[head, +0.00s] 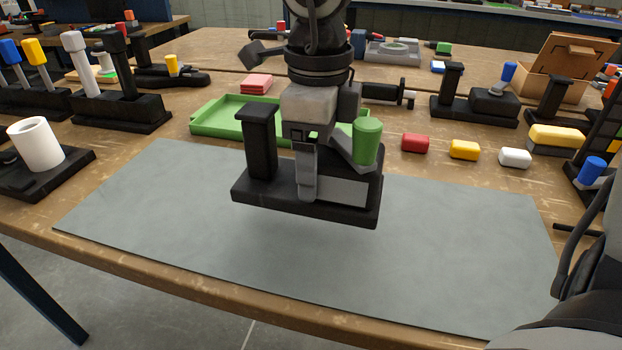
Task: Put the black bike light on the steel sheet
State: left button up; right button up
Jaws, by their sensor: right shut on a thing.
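The steel sheet (150,220) is a wide flat grey sheet on the front of the wooden table. My right gripper (306,192) comes down from the top centre with its fingers pointing down. It is shut on what I take to be the black bike light (259,150), a black block-like piece with a flat base and an upright post. A green cylinder (368,140) leans at its right side. The piece hangs level over the middle of the sheet, with a soft shadow beneath it. The fingers hide part of it. My left gripper is not in view.
A green tray (212,117) lies behind the sheet. Red (415,143), yellow (464,150) and white (515,158) blocks stand behind its right part. A black stand with a white cup (36,144) is at the left. The sheet's left and right parts are clear.

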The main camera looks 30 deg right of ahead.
jog(key=shift+w+f, duration=0.65)
jog(key=shift+f, duration=0.1)
jog(key=shift+a+f, duration=0.1)
jog(key=shift+f, duration=1.3)
jog(key=shift+f, duration=0.1)
jog(key=shift+f+b, duration=0.15)
jog(key=shift+b, duration=0.35)
jog(key=o, duration=1.3)
jog(key=shift+s, duration=0.1)
notch_tip(320, 180, up, 12)
jog(key=shift+r+p, duration=0.25)
jog(key=shift+p, duration=0.75)
